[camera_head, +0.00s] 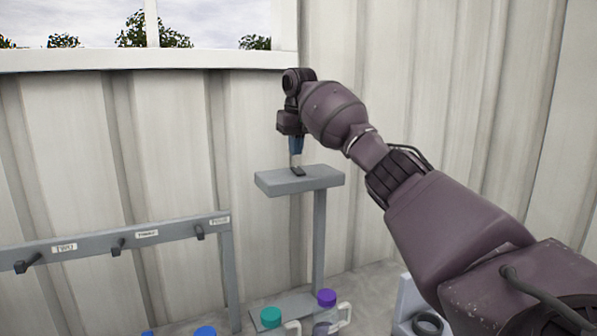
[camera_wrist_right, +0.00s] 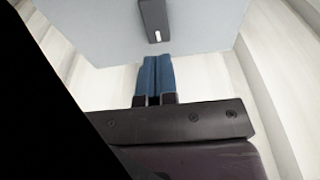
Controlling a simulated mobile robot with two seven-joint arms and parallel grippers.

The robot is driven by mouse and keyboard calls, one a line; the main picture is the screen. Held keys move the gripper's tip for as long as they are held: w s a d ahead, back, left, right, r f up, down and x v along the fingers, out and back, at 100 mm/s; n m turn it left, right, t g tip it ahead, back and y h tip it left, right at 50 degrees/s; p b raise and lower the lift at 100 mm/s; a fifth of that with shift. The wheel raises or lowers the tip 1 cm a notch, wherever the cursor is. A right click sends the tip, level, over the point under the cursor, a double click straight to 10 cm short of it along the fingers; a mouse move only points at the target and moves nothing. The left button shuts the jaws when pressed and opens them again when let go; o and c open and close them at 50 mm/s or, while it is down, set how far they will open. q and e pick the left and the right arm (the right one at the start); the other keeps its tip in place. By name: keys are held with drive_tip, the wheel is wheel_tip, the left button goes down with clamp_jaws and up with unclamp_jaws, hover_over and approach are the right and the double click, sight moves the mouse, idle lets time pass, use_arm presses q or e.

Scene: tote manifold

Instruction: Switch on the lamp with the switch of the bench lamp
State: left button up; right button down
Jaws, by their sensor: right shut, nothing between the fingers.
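The bench lamp is a grey post with a flat, box-like grey head (camera_head: 272,183) in front of the wall. A small dark switch (camera_head: 298,171) sits on top of the head. In the right wrist view the switch (camera_wrist_right: 153,14) is a dark bar with a small white mark near its end, on the pale head surface (camera_wrist_right: 100,32). My right gripper (camera_head: 296,152) points down just above the head, close to the switch. Its blue fingers (camera_wrist_right: 155,62) are shut together and empty. I cannot tell whether they touch the switch. No glow from the lamp shows. My left gripper is out of view.
A grey rail (camera_head: 90,236) with labelled dark hooks runs along the wall at the left. Bottles with a teal cap (camera_head: 270,317) and a purple cap (camera_head: 326,298) stand below the lamp, with blue caps further left. The air left of the lamp head is clear.

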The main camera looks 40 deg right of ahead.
sight(296, 167)
drive_tip(key=shift+r, duration=1.7)
drive_tip(key=shift+f, duration=0.1)
